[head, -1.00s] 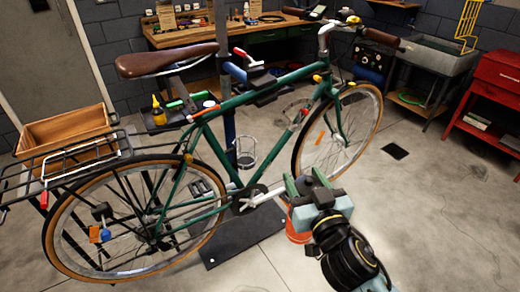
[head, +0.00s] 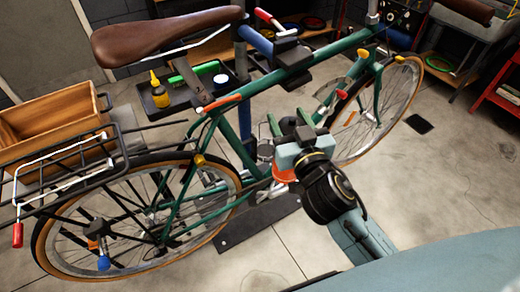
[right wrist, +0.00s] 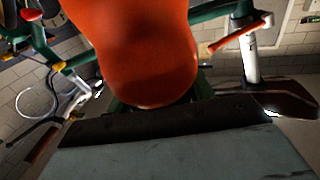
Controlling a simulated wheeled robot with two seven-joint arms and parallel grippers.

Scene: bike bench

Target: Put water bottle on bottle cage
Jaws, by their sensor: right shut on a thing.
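The orange water bottle (right wrist: 140,50) fills the upper middle of the right wrist view, against my gripper. In the head view only a small orange part of the bottle (head: 284,174) shows below the gripper. My right gripper (head: 289,121) is shut on the bottle, in front of the green bike frame (head: 222,135). What seems to be the wire bottle cage (head: 265,151) shows just left of the gripper, mostly hidden. The bottle looks apart from the cage, but the exact gap cannot be told. My left gripper is not in view.
The bike hangs on a stand with a dark base plate (head: 250,226). A tool tray (head: 182,100) with a yellow bottle sits under the saddle (head: 165,36).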

